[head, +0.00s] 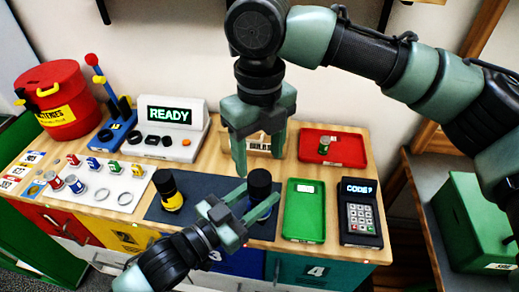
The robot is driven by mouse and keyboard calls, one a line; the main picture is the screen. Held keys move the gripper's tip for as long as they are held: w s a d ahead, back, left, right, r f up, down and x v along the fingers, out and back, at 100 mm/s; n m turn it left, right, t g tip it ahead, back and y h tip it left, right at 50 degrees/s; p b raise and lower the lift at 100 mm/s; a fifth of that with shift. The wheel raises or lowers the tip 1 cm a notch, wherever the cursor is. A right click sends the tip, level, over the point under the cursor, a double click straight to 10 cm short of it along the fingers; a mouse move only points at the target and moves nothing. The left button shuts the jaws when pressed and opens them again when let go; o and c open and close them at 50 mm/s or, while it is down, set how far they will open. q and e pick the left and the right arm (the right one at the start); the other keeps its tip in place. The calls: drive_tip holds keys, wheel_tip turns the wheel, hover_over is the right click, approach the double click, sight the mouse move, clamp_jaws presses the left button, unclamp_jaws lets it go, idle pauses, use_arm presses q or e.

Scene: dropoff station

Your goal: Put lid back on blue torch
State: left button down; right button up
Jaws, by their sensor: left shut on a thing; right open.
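The blue torch (263,213) stands on the dark mat, with a black cylindrical part (259,181) at its top. I cannot tell whether that part is a seated lid or the torch's own head. My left gripper (261,192) is shut on the blue torch, with one finger on each side; its fingers hide part of the body. My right gripper (259,164) is open and empty, pointing down just above and behind the black top. A yellow torch (172,200) with a black top stands to the left on the same mat.
A green tray (304,228) and a code keypad (360,213) lie to the right. A red tray (345,141) holding a green battery (324,146) is behind. A white rack (148,188) with several batteries and the READY box (190,143) are left. A wooden box (275,151) stands behind my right gripper.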

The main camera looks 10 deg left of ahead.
sight(259, 177)
wheel_tip(259, 177, down, 8)
drive_tip(key=shift+r, duration=0.2)
drive_tip(key=shift+c, duration=0.3)
